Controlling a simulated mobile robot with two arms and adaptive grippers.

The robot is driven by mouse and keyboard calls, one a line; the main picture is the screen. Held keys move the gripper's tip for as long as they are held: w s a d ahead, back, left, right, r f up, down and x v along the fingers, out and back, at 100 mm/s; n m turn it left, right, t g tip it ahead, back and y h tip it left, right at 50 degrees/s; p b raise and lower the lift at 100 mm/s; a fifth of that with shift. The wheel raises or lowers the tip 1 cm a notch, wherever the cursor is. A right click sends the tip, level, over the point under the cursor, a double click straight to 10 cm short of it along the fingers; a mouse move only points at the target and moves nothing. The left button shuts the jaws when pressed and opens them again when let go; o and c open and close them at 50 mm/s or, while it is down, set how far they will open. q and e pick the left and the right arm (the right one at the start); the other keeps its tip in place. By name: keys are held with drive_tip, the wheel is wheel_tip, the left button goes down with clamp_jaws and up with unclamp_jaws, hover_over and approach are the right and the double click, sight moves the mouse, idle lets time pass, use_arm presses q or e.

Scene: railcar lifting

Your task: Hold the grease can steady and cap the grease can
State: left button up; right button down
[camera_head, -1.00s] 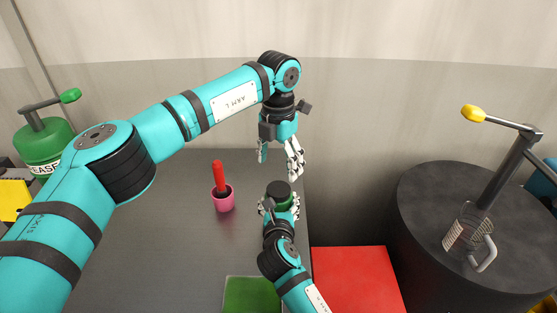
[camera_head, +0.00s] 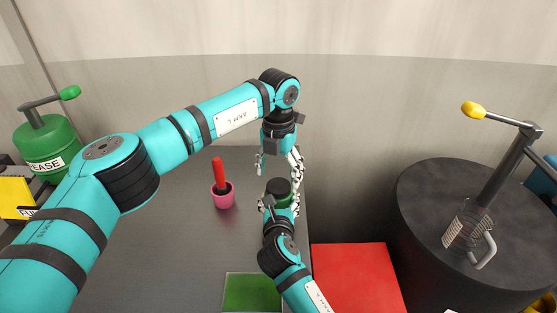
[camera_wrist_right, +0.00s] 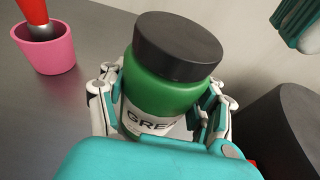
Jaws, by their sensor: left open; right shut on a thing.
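The green grease can (camera_wrist_right: 163,97) has a white label and a black cap (camera_wrist_right: 178,45) on its top. It stands on the grey table, and it also shows small in the head view (camera_head: 280,200). My right gripper (camera_head: 279,208) is shut around the can's body, with fingers on both sides in the right wrist view (camera_wrist_right: 160,110).
A pink cup (camera_head: 223,199) with a red-handled tool (camera_head: 218,171) stands left of the can. A large green grease canister (camera_head: 47,147) is far left. A dark drum (camera_head: 425,225) with a pump stands right.

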sight(278, 185)
use_arm(q)
drive_tip(key=shift+f, duration=1.85)
drive_tip(key=shift+c, duration=0.4)
drive_tip(key=c, duration=1.1)
drive_tip(key=shift+m, duration=1)
drive_tip(key=shift+c, duration=0.3)
drive_tip(key=o, duration=1.4)
drive_tip(key=shift+c, duration=0.2)
wheel_tip(278, 185, up, 12)
